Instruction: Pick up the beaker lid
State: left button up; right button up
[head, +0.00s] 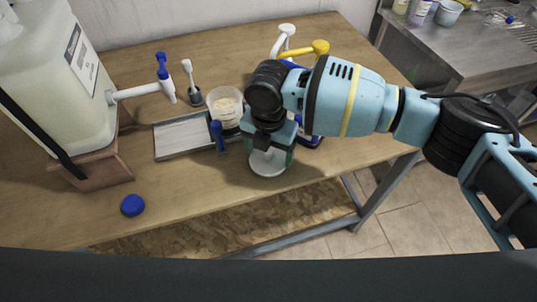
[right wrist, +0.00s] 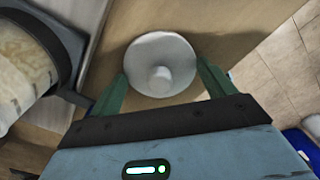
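The beaker lid (head: 267,165) is a round white disc with a knob in the middle, lying on the wooden table near its front edge. It also shows in the right wrist view (right wrist: 176,50). My right gripper (head: 271,152) points down over the lid and is open. In the right wrist view, its two green fingers (right wrist: 161,82) stand on either side of the lid. I cannot tell whether they touch it. The beaker (head: 224,105), clear with pale contents, stands just behind and left of the gripper. My left gripper is not in view.
A metal tray (head: 180,139) lies left of the beaker. A blue cap (head: 132,205) sits at front left. A large drum (head: 50,80) with a blue-handled tap (head: 163,68) stands at far left. A yellow-topped pump (head: 320,47) stands behind my right arm.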

jog(key=shift+f, duration=0.2)
jog(key=shift+s, duration=0.1)
jog(key=c, duration=1.1)
jog(key=shift+r, duration=0.1)
grip_shut()
notch_tip(320, 180, up, 10)
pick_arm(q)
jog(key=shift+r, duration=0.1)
pick_arm(e)
jog(key=shift+r, duration=0.1)
